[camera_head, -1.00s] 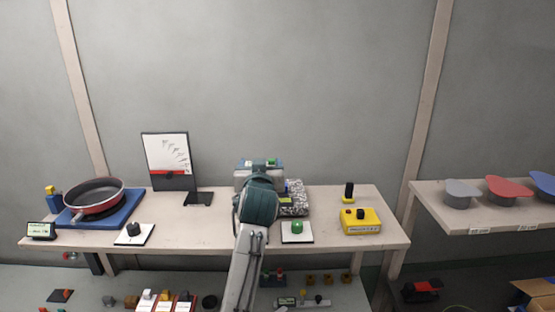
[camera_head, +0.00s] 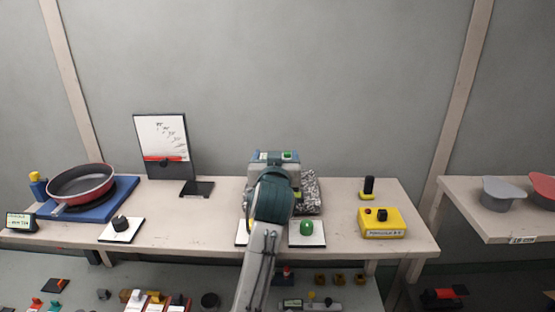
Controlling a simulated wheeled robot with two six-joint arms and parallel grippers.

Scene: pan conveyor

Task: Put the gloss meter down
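My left arm reaches up from the bottom middle. Its teal wrist (camera_head: 272,200) covers the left gripper, so the fingers and anything between them are hidden. A grey and blue box-shaped device (camera_head: 274,158) with a small green display on top shows just beyond the wrist. It looks like the gloss meter. I cannot tell whether it is gripped or touches the table. A speckled block (camera_head: 309,192) lies to its right on the table (camera_head: 345,235). My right gripper is not in view.
A pan (camera_head: 80,184) sits on a blue mat (camera_head: 122,193) at left, near a chart stand (camera_head: 162,142). A green knob (camera_head: 306,227) on a white card and a yellow box (camera_head: 383,223) stand to the right.

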